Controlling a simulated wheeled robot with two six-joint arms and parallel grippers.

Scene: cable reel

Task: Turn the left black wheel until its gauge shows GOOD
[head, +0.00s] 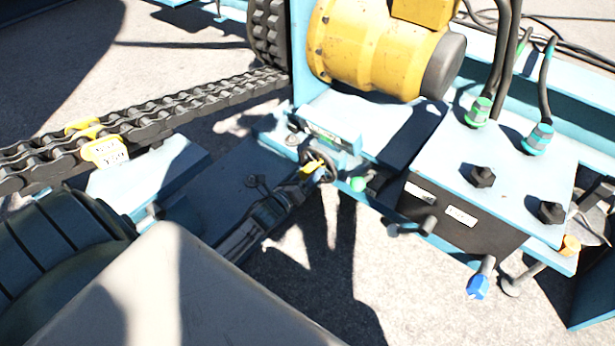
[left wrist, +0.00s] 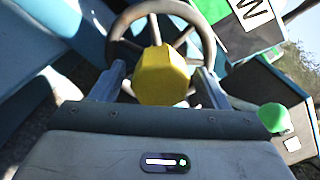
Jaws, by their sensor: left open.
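The black wheel (head: 331,158) stands in the middle of the head view, with a yellow hub (head: 313,166). In the left wrist view the wheel's rim (left wrist: 133,21) and yellow hub (left wrist: 163,75) are large and close. My left gripper (head: 305,178) is open at the wheel, with one finger on each side of the hub in the left wrist view. I cannot tell whether the fingers touch the wheel. A green and white gauge panel (left wrist: 257,14) is cut off beside the wheel; only a letter like W is legible, so its reading cannot be told. My right gripper is not in view.
A yellow motor (head: 370,50) sits behind the wheel. A heavy chain (head: 180,104) with a yellow tag (head: 104,150) runs along the left. A box (head: 485,170) with dark bolts, cables and levers stands to the right. A green knob (left wrist: 273,117) is close beside the gripper.

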